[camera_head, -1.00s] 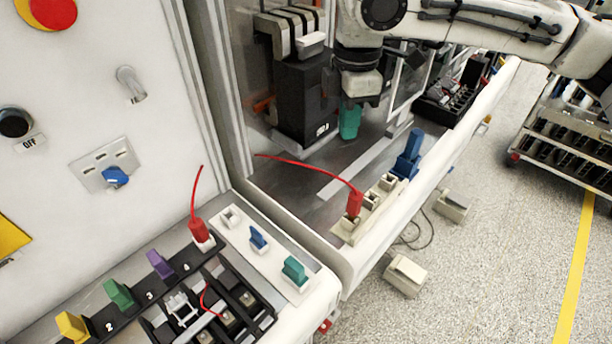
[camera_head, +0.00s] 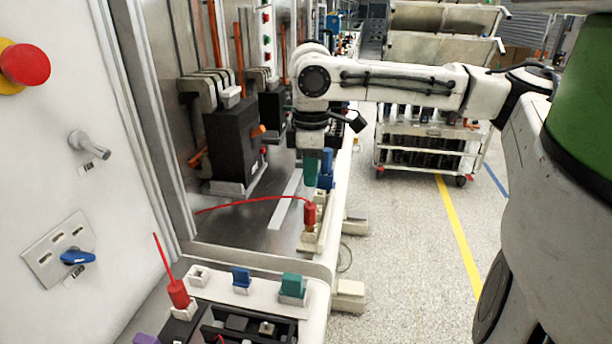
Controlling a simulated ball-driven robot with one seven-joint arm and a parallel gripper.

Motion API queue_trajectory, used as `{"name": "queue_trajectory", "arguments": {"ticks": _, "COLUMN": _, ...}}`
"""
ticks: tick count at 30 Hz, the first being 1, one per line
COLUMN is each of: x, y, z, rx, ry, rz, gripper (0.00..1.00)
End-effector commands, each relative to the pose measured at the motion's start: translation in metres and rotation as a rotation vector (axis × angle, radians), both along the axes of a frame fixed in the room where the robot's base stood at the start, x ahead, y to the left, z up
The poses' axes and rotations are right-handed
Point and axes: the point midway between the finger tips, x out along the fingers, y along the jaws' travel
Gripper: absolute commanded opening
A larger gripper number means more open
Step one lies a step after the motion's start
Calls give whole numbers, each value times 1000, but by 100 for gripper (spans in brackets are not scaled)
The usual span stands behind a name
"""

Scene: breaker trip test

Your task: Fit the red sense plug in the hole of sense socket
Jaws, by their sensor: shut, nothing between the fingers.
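Two red plugs with thin red leads are in view. One red plug (camera_head: 310,214) stands upright in a cream socket block (camera_head: 307,241) on the ledge right of the open bay; its lead runs left into the bay. The other red plug (camera_head: 178,292) sits in a white socket at the lower left, its lead pointing up. Which is the sense plug, I cannot tell. A white socket with an empty hole (camera_head: 198,275) is right of that plug. My gripper (camera_head: 311,160) points down, shut, above and behind the right red plug. A teal piece shows at its tip; its link is unclear.
A blue plug (camera_head: 326,169) stands close behind my gripper. Small blue (camera_head: 241,279) and teal (camera_head: 292,286) plugs sit on the front strip. A trolley (camera_head: 425,150) stands behind; the floor at right is open.

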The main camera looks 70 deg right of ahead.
Motion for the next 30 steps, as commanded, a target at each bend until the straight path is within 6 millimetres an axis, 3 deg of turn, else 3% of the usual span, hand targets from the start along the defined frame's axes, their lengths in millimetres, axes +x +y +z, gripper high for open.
{"name": "queue_trajectory", "arguments": {"ticks": 6, "x": 0, "y": 0, "z": -30, "rx": 0, "ry": 1, "rz": 1, "gripper": 0}}
{"name": "queue_trajectory", "arguments": {"ticks": 12, "x": 0, "y": 0, "z": -48, "rx": 0, "ry": 0, "rz": 1, "gripper": 0}}
{"name": "queue_trajectory", "arguments": {"ticks": 30, "x": 0, "y": 0, "z": -51, "rx": 1, "ry": 0, "rz": 2, "gripper": 0}}
